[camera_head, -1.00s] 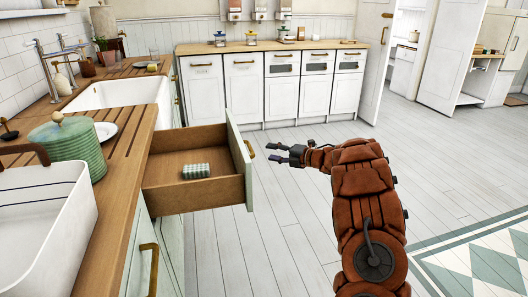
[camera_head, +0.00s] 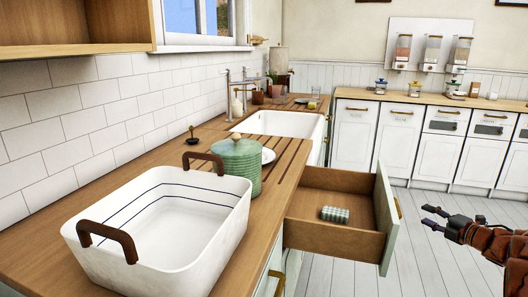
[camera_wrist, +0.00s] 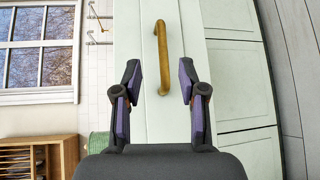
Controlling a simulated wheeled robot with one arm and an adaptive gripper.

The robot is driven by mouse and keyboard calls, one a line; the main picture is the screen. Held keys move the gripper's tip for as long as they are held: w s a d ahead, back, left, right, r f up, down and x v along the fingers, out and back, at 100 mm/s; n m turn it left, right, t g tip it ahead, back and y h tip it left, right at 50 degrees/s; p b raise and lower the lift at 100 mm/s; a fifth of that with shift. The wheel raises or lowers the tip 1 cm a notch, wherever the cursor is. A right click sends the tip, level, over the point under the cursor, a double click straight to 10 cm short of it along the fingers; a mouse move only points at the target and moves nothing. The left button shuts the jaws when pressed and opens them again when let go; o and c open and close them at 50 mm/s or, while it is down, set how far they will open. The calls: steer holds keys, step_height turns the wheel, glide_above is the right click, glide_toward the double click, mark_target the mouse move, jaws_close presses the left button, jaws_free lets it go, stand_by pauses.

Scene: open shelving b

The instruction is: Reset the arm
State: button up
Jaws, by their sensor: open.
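My gripper (camera_head: 436,219) is at the right of the head view, with its fingers apart and nothing between them. It points left toward the front of an open drawer (camera_head: 330,237) and is apart from it. In the wrist view my gripper (camera_wrist: 160,82) has its two purple-padded fingers spread. The drawer's brass handle (camera_wrist: 161,60) shows between and beyond them on the pale drawer front (camera_wrist: 140,120). A green and white checked item (camera_head: 335,214) lies inside the drawer.
A white basket (camera_head: 165,230) with brown handles and a green lidded jar (camera_head: 238,165) stand on the wooden counter (camera_head: 60,250). A white sink (camera_head: 283,123) lies behind them. White cabinets (camera_head: 398,138) line the back. The floor (camera_head: 440,265) around my gripper looks clear.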

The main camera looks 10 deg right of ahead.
steer(key=w+d+r+m+g+h, duration=0.1)
steer(key=w+d+r+m+h, duration=0.15)
steer(key=r+m+h, duration=0.55)
steer(key=s+a+r+m+g+h, duration=0.2)
steer(key=s+a+m+g+h, duration=0.25)
steer(key=m, duration=0.25)
steer(key=s+a+f+m+g+y, duration=0.3)
steer(key=s+a+f+g, duration=0.1)
steer(key=s+a, duration=0.95)
steer(key=s+a+f+m+g+y, duration=0.2)
steer(key=s+a+f+g, duration=0.2)
steer(key=s+a, duration=0.95)
steer(key=s+a+f+m+g+y, duration=0.3)
steer(key=s+a+f+g, duration=0.15)
steer(key=s+a, duration=0.85)
steer(key=s+r+p, duration=0.3)
steer(key=r+p, duration=1.8)
steer(key=r, duration=0.1)
steer(key=shift+r+t, duration=0.25)
steer(key=shift+t, duration=0.05)
steer(key=shift+d, duration=0.1)
